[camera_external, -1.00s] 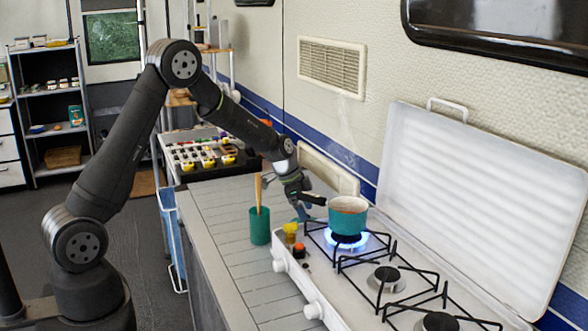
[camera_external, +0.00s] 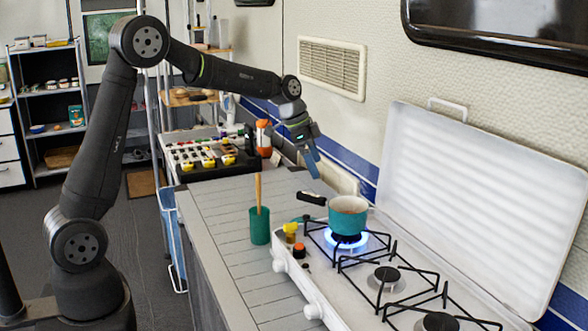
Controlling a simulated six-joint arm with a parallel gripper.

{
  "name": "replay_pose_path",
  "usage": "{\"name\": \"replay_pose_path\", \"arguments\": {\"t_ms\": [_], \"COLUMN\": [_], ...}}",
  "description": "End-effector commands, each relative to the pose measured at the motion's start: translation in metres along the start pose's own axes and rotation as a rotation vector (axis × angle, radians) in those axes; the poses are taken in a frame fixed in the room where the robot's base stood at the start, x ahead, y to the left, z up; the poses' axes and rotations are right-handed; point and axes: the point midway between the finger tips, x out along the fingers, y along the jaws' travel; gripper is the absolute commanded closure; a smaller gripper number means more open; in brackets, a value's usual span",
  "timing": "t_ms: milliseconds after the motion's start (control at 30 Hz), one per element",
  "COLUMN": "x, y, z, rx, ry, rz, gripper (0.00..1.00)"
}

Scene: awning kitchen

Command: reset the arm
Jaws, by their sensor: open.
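My gripper (camera_external: 309,160) hangs in the air above and behind the pot, near the wall, with its fingers pointing down. It is open and holds nothing. The teal pot (camera_external: 347,216) sits upright on the back left burner, its black handle (camera_external: 311,198) pointing left. The gripper is clear of the pot and its handle. A blue flame (camera_external: 346,240) burns under the pot.
The white gas stove (camera_external: 385,278) has its lid (camera_external: 478,205) raised against the wall. A green cup (camera_external: 259,226) with a wooden utensil stands on the counter (camera_external: 222,225). A small yellow item (camera_external: 290,229) is by the stove. An orange-topped bottle (camera_external: 264,139) stands at the back.

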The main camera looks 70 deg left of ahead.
Motion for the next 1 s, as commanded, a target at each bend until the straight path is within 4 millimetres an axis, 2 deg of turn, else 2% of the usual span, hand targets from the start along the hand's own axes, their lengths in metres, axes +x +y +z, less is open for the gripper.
{"name": "replay_pose_path", "arguments": {"t_ms": [500, 1000], "x": [-0.010, -0.025], "y": [0.091, 0.184], "z": [-0.053, -0.088], "rx": [0.065, 0.122], "ry": [-0.001, 0.001], "rz": [0.026, 0.049], "gripper": [0.00, 0.00]}}
